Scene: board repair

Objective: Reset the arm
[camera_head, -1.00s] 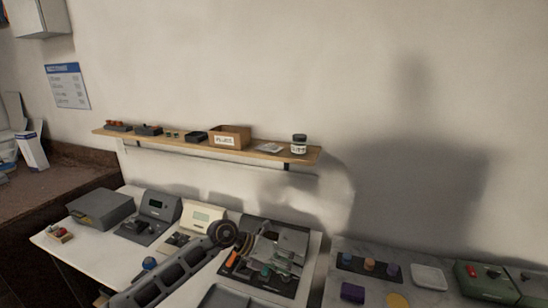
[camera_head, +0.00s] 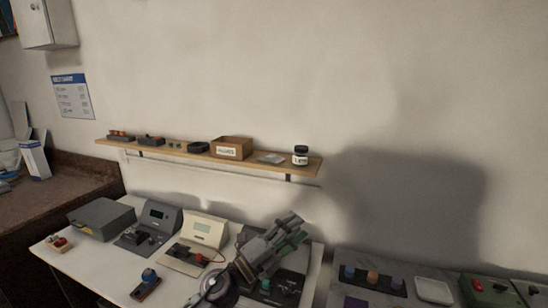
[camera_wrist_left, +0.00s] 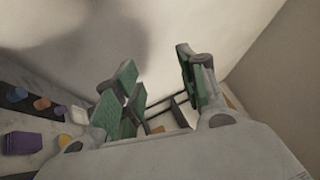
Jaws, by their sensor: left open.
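My left gripper (camera_head: 288,232) is in the head view, above the right part of the white workbench (camera_head: 85,268). Its grey fingers with green pads point up and to the right, toward the wall. In the left wrist view the gripper (camera_wrist_left: 160,85) shows its fingers spread apart with nothing between them. It hides part of the dark mat (camera_head: 285,285) behind it. My right gripper is in neither view.
Behind the bench, a wall shelf (camera_head: 205,155) holds a cardboard box (camera_head: 231,148), a dark jar (camera_head: 300,156) and small parts. A grey device (camera_head: 101,217) and a cream meter (camera_head: 203,232) stand on the bench. A marble-topped table (camera_head: 395,270) is at the right.

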